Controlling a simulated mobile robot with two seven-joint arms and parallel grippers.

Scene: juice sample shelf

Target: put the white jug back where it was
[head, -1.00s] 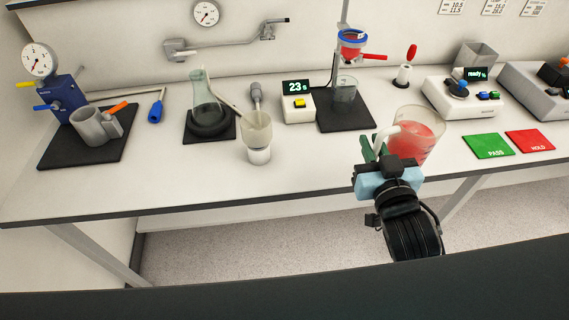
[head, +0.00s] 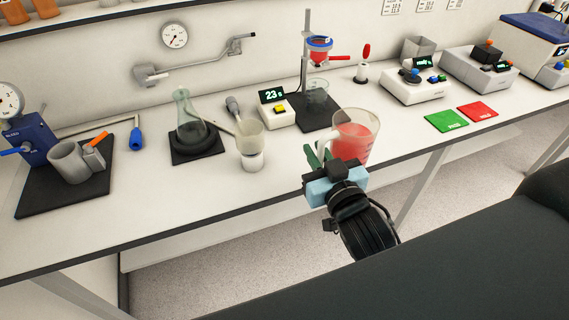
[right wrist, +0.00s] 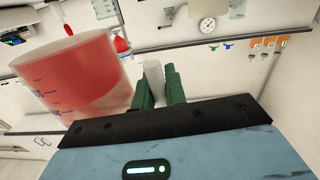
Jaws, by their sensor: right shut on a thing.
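The jug (head: 354,137) is translucent whitish with a pale handle and holds red liquid. It stands upright near the bench's front edge in the head view; I cannot tell whether its base touches the bench. My right gripper (head: 319,156) has its green fingers shut on the handle, on the jug's left side. In the right wrist view the jug (right wrist: 88,78) fills the left, and its white handle (right wrist: 153,80) sits between the fingers of my right gripper (right wrist: 160,88). My left gripper is not in view.
The bench (head: 150,215) is bare at front left. A glass cup on a white base (head: 250,160), a timer (head: 276,110) and a filter stand on a black mat (head: 318,118) are left of the jug. Green (head: 446,121) and red (head: 478,112) pads lie to its right.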

